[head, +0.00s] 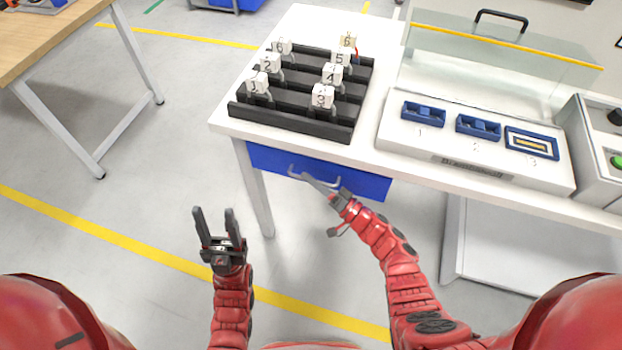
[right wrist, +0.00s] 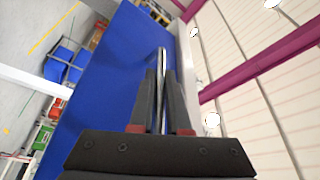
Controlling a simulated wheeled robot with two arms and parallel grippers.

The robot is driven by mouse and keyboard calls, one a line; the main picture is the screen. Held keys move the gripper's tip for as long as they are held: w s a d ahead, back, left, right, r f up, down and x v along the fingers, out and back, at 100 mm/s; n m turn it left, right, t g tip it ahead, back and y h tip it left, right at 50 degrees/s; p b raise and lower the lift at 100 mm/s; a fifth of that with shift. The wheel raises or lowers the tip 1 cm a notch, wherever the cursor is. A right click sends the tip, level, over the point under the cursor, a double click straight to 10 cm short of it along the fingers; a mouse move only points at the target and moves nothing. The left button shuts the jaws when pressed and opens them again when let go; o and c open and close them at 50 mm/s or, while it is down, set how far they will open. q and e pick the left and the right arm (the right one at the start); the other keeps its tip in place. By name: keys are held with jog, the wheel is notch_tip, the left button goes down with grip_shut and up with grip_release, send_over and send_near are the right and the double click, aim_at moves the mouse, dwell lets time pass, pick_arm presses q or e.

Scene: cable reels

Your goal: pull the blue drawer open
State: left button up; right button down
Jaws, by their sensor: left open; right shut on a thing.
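The blue drawer (head: 268,158) sits under the front edge of the white table, with a silver bar handle (head: 296,173) on its front. The drawer front (right wrist: 125,60) fills much of the right wrist view. My right gripper (head: 315,182) is at the handle, and in the right wrist view its fingers are on both sides of the handle bar (right wrist: 162,62), shut on it. The drawer looks closed, its front about level with the table edge. My left gripper (head: 215,218) is open and empty, left of the drawer and apart from it, over the floor.
The white table (head: 375,172) carries a black rack (head: 290,130) with several numbered white tags. A fixture (head: 480,172) with blue parts and a clear cover stands to its right. A table leg (head: 256,190) is near my left gripper. The floor in front of the drawer is clear.

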dwell(0.7)
jog(key=s+a+p, duration=0.4)
jog(key=s+p, duration=0.1)
jog(key=s, duration=0.8)
jog(key=s+a+p, duration=0.4)
jog(key=s+p, duration=0.1)
jog(key=s, duration=0.8)
jog(key=shift+a, duration=0.25)
jog(key=c, duration=1.2)
grip_release()
jog(key=shift+o, duration=0.2)
jog(key=shift+s+d, duration=0.1)
